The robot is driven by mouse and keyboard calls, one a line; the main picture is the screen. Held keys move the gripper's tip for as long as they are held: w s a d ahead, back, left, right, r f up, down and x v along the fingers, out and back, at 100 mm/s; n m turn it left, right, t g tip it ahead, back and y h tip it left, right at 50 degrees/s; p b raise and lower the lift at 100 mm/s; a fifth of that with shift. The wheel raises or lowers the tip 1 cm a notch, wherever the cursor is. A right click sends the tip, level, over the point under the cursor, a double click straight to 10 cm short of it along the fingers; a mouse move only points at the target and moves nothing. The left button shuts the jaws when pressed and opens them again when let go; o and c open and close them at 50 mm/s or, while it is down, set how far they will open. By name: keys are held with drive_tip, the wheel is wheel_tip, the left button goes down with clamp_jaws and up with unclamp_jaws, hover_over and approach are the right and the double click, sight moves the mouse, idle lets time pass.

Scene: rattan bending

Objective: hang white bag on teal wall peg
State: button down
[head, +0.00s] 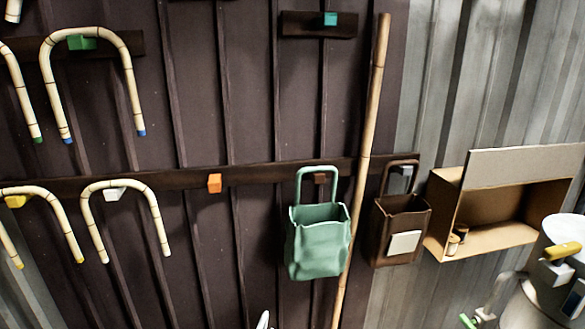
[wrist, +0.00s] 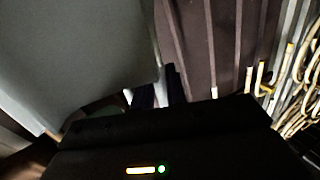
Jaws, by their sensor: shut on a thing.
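The teal peg (head: 330,18) sticks out from a short dark board high on the wall in the head view, and nothing hangs on it. In the wrist view, my gripper (wrist: 168,88) shows as dark fingers above its black body. It is shut on what seems to be the white bag, whose small pale strip (wrist: 128,97) shows beside the fingers. A small white tip (head: 263,320) at the bottom edge of the head view may be part of that bag. Most of the bag and the grip itself are hidden. My gripper is not clearly visible in the head view.
A green bag (head: 318,242) and a brown bag (head: 400,222) hang on the lower rail. A bamboo pole (head: 372,110) stands right of the teal peg. The orange peg (head: 214,183) is bare. Bent rattan canes (head: 128,186) hang at left. A cardboard box (head: 515,163) is at right.

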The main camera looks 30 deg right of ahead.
drive_tip(key=a+r+p, duration=0.4)
drive_tip(key=r+p, duration=1)
drive_tip(key=r, duration=0.2)
drive_tip(key=shift+w+a+f, duration=0.1)
drive_tip(key=shift+w, duration=0.05)
